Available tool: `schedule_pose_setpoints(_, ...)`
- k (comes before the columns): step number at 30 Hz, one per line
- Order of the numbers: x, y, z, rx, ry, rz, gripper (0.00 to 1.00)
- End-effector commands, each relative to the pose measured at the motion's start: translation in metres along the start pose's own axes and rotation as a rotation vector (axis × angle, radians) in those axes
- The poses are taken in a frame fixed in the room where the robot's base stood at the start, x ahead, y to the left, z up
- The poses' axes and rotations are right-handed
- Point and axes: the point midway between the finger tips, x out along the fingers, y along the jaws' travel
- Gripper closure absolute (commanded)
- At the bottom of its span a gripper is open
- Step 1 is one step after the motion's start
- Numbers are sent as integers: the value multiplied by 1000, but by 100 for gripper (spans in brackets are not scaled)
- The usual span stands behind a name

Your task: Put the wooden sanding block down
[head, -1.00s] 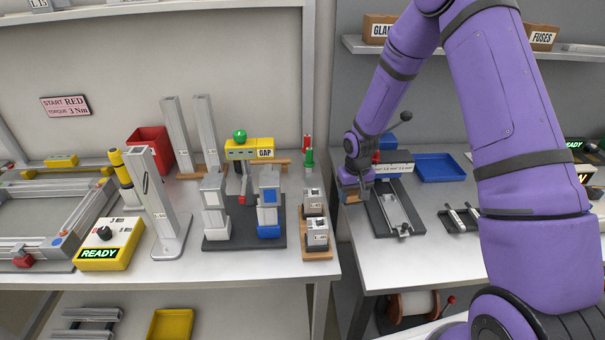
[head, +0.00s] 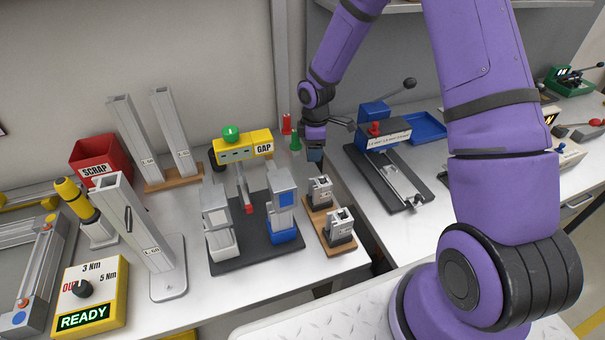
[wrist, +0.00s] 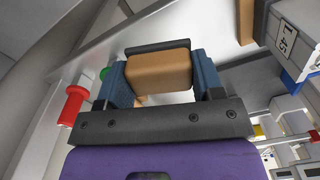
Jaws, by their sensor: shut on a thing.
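The wooden sanding block (wrist: 158,70) is a tan-brown block with a dark strip along its far edge, seen in the wrist view. My gripper (wrist: 160,82) is shut on it, with one blue finger on each side. In the head view my gripper (head: 315,155) hangs near the back right end of the left bench, close to the gap between the two benches. The block cannot be made out clearly there. In the wrist view a pale bench surface lies beyond the block; whether they touch cannot be told.
Red (head: 287,124) and green (head: 295,143) handles stand just left of my gripper. A wooden holder (head: 321,214) with grey blocks is in front. The yellow GAP fixture (head: 243,147) is left. A blue clamp device (head: 385,140) and blue tray (head: 425,126) are right.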

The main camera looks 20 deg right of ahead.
Motion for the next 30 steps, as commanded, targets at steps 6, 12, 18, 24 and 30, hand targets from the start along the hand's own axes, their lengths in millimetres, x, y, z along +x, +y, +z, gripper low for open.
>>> schedule_pose_setpoints(6,-10,-3,-10,-407,-1,1,64)
schedule_pose_setpoints(12,-20,-6,-19,-788,-5,3,64)
schedule_pose_setpoints(18,-29,-9,-26,-1145,-12,4,64)
schedule_pose_setpoints(24,-36,-11,-31,-1382,-18,6,64)
schedule_pose_setpoints(30,-30,-12,-33,-1465,-20,4,64)
